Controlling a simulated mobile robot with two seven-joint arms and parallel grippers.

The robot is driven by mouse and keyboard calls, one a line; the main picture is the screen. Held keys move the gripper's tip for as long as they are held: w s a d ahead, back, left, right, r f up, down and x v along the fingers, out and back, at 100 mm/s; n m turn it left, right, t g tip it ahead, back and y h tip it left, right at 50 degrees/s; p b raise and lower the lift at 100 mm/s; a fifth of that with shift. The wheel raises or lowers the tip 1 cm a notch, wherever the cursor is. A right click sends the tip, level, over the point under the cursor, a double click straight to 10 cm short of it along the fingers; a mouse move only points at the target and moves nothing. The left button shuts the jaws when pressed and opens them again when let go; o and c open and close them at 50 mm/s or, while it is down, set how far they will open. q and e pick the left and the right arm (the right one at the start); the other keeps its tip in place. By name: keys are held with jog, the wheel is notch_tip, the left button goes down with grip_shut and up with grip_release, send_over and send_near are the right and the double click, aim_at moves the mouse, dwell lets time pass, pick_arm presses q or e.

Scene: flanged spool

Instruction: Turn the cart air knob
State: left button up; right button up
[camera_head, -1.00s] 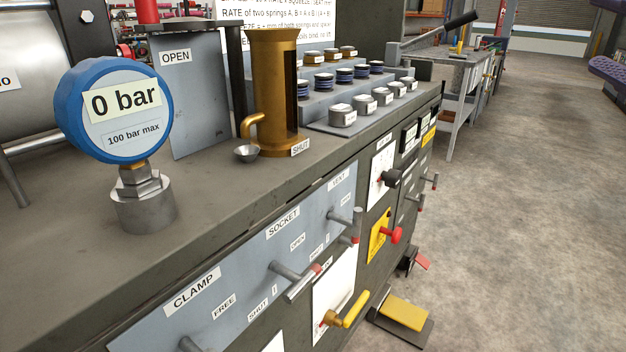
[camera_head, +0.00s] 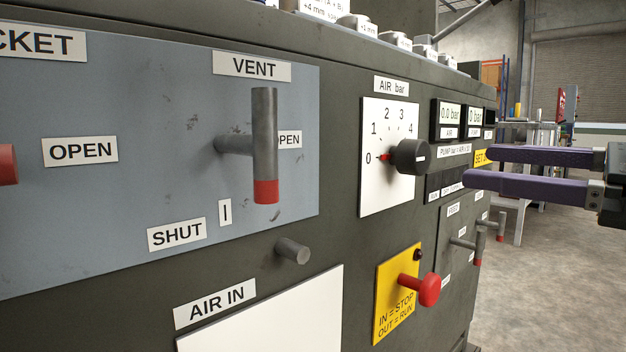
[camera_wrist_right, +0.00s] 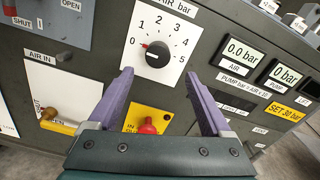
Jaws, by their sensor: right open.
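The cart air knob (camera_head: 408,157) is a dark round knob on a white dial plate (camera_head: 376,190) labelled AIR bar, with a scale from 0 upward. Its red pointer is at 0. The knob also shows in the right wrist view (camera_wrist_right: 158,54), ahead of the fingertips and between their lines. My right gripper (camera_head: 470,170) has purple fingers and is open and empty, to the right of the knob in the head view and apart from it. The gripper also shows in the right wrist view (camera_wrist_right: 160,78). My left gripper is not in view.
A red stop button (camera_head: 428,289) on a yellow plate sits below the knob. The VENT lever (camera_head: 264,150) sticks out at the left. Two displays (camera_head: 450,119) reading 0 are right of the dial. A bare peg (camera_head: 292,251) protrudes lower left.

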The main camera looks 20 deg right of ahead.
aim_at(424, 158)
jog(key=x, duration=0.9)
jog(key=shift+a, duration=0.25)
grip_shut()
dwell(0.4)
